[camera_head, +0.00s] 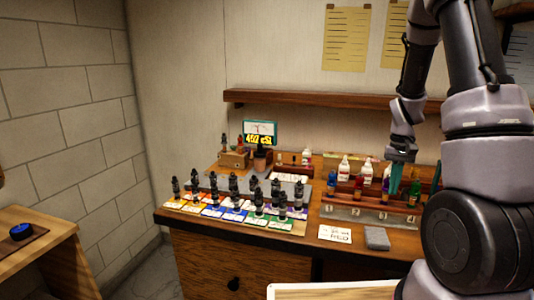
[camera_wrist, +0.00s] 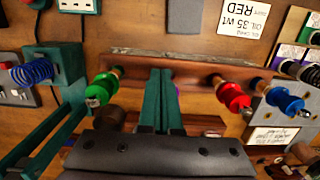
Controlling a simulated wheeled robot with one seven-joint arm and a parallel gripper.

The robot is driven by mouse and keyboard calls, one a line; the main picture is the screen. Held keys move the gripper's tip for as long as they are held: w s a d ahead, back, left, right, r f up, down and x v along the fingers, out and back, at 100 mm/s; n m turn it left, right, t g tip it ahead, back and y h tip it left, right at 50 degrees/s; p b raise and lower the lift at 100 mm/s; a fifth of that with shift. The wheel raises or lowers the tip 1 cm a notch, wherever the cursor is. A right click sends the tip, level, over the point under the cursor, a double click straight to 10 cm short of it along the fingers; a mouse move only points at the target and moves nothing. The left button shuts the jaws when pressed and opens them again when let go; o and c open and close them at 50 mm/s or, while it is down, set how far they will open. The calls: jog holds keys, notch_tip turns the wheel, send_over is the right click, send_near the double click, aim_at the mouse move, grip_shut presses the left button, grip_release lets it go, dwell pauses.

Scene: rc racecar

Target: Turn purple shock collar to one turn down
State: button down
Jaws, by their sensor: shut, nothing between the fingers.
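A wooden rack stands on the workbench at right in the head view and holds a row of coloured shocks. The purple shock (camera_head: 384,192) is third from the left, between the red shock (camera_head: 358,187) and the green shock (camera_head: 413,193). My gripper (camera_head: 395,190) is shut, its teal fingers pointing down close by the purple shock. In the wrist view my gripper (camera_wrist: 160,75) covers most of the purple shock; only a sliver of purple (camera_wrist: 177,90) shows beside the fingers. I cannot tell whether they touch. Its collar is hidden.
In the wrist view the green shock (camera_wrist: 101,88) is left of my fingers; the red shock (camera_wrist: 233,97) and blue shock (camera_wrist: 276,98) are right. White bottles (camera_head: 344,168) stand behind the rack. Several black shocks (camera_head: 235,187) stand on coloured cards. A grey block (camera_head: 377,238) lies in front.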

jog(key=shift+w, duration=0.45)
dwell(0.4)
jog(key=shift+w+a, duration=0.15)
jog(key=shift+a, duration=0.45)
jog(key=shift+w+a, duration=0.15)
jog(key=shift+a, duration=0.1)
dwell(0.3)
jog(key=shift+a, duration=0.1)
jog(key=shift+s+a+r, duration=0.1)
jog(key=shift+s+a, duration=0.1)
jog(key=shift+s, duration=0.05)
jog(key=r, duration=0.6)
jog(key=shift+w+d, duration=0.1)
jog(key=shift+w, duration=0.1)
